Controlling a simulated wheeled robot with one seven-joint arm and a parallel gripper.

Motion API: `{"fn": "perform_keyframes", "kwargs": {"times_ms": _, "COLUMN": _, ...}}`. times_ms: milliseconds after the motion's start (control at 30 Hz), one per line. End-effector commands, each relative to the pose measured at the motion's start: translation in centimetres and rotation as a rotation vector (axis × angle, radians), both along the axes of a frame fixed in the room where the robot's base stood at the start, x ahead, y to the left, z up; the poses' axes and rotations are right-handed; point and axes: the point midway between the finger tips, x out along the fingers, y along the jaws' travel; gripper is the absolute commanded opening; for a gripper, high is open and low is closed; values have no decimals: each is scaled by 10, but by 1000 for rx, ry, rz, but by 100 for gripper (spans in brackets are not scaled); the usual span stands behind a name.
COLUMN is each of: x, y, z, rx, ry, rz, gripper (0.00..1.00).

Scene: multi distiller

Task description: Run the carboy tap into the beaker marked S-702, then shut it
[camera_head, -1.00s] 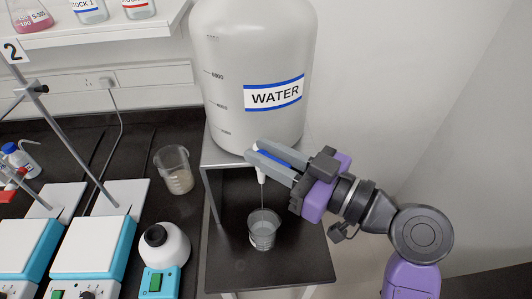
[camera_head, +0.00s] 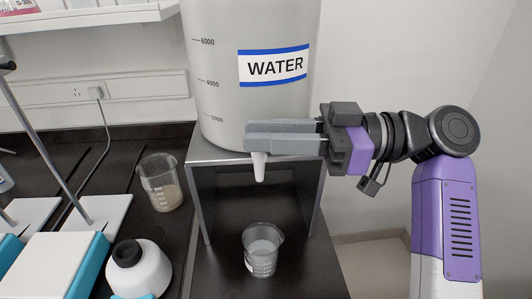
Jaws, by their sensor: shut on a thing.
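The large white carboy (camera_head: 220,85), labelled WATER, stands on a grey metal stand (camera_head: 205,185). Its white tap spout (camera_head: 259,167) points down at the front. My gripper (camera_head: 248,137) is shut on the tap handle, which the grey fingers hide. The fingers lie about level across the carboy's foot. A clear beaker (camera_head: 263,252) stands upright on the dark shelf below the spout and appears to hold clear liquid. A small label shows at its lower left, but I cannot read its text. No stream shows between spout and beaker.
Another beaker (camera_head: 160,182) with brownish contents stands on the black bench to the left. A white round-bodied device with a black top (camera_head: 139,268) and a stirrer-like plate (camera_head: 55,265) are at the lower left. A pale wall is at the right.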

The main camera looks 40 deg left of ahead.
Motion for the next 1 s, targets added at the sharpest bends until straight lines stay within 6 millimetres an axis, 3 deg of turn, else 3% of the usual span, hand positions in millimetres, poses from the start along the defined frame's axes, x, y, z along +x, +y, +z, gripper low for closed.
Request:
{"fn": "perform_keyframes", "kwargs": {"times_ms": 300, "x": 2, "y": 0, "z": 0, "rx": 1, "ry": 1, "rz": 107, "gripper": 0}}
{"fn": "perform_keyframes", "kwargs": {"times_ms": 833, "x": 2, "y": 0, "z": 1, "rx": 1, "ry": 1, "rz": 125, "gripper": 0}}
{"fn": "perform_keyframes", "kwargs": {"times_ms": 867, "x": 2, "y": 0, "z": 1, "rx": 1, "ry": 1, "rz": 125, "gripper": 26}}
{"fn": "perform_keyframes", "kwargs": {"times_ms": 1000, "x": 2, "y": 0, "z": 1, "rx": 0, "ry": 0, "rz": 125, "gripper": 29}}
